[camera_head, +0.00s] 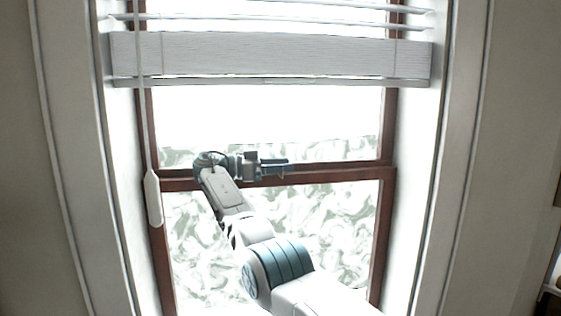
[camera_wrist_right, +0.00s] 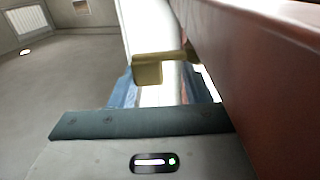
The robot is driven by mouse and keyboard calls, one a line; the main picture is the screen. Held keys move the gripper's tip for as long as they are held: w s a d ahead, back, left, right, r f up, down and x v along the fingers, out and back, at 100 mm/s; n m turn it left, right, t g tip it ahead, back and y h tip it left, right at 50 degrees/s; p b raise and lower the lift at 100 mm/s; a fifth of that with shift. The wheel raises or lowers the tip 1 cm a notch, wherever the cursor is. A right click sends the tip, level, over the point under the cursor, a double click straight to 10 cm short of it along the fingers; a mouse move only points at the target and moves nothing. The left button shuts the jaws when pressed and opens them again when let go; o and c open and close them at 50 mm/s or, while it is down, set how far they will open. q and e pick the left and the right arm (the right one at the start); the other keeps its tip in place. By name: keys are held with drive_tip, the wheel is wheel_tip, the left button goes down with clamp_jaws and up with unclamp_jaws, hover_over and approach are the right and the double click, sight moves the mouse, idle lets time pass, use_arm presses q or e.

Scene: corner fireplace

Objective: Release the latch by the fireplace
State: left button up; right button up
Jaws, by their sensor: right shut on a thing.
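The latch (camera_wrist_right: 148,70) is a small brass-coloured piece on the window's brown middle rail (camera_head: 340,172). In the head view my right gripper (camera_head: 284,168) reaches up to that rail from below and lies along it, hiding most of the latch. In the right wrist view the blue fingers of my right gripper (camera_wrist_right: 162,90) stand on either side of the latch's lever, and the gripper is shut on it. The exact contact is hard to see. My left gripper is not in view.
A white blind (camera_head: 270,55) hangs over the upper window. Its cord weight (camera_head: 153,198) hangs at the left, beside the brown frame. The wooden sash (camera_wrist_right: 262,70) stands close along the right of my gripper in the wrist view. White jambs bound both sides.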

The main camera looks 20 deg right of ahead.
drive_tip(key=shift+f, duration=0.1)
idle(0.4)
drive_tip(key=o, duration=1)
drive_tip(key=shift+d, duration=0.1)
